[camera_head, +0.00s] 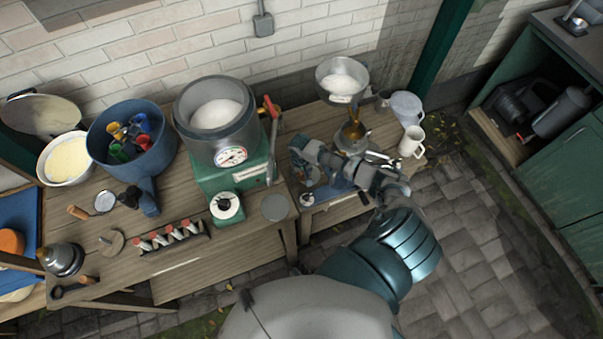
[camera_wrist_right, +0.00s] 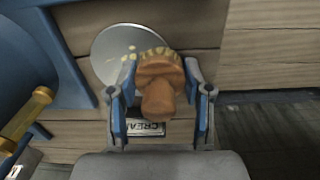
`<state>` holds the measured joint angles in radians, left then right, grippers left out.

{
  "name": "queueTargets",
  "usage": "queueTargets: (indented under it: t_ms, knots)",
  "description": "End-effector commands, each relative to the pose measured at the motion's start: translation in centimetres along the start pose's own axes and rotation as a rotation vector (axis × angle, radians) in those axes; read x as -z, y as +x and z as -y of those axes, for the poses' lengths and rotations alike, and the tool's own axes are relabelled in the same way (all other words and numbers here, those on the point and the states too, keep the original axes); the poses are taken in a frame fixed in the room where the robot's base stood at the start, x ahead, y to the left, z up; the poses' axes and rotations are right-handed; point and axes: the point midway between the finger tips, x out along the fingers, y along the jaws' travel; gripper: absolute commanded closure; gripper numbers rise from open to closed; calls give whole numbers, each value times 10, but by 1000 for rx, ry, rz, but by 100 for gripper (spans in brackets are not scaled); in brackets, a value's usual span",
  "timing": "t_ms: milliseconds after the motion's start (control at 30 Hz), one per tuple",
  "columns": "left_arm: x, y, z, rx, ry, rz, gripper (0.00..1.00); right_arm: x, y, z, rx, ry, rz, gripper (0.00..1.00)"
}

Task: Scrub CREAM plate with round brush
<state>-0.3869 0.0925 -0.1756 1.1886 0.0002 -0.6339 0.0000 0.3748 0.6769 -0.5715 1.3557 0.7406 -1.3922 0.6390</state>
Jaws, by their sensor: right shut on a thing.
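The round brush (camera_wrist_right: 160,95) has a brown wooden knob and pale bristles. My right gripper (camera_wrist_right: 160,72) is shut on it, one finger on each side. Beyond it lies a round grey metal plate (camera_wrist_right: 108,50) with yellowish specks; the bristles overlap its lower right part, and I cannot tell if they touch. A tag (camera_wrist_right: 146,128) reading "CREA…" is below the plate, partly covered by the knob. In the head view my right gripper (camera_head: 308,158) is over the right-hand bench; the brush and plate are not clear there. My left gripper is not in view.
A blue frame (camera_wrist_right: 40,60) stands left of the plate. A funnel-like bowl (camera_head: 342,78), a white mug (camera_head: 412,142) and a pitcher (camera_head: 406,108) stand on the right bench. A green scale (camera_head: 230,175) with a grey pot stands to the left.

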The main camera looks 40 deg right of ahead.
Motion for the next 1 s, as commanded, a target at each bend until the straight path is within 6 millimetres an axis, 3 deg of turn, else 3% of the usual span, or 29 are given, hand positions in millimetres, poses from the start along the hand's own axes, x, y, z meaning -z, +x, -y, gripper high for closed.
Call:
queueTargets:
  t_ms: [667, 1000]
  knots:
    - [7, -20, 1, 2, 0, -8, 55, 1, 0, -41, -3, 2, 1, 78]
    - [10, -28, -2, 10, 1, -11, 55, 2, 6, -75, -1, 5, 3, 78]
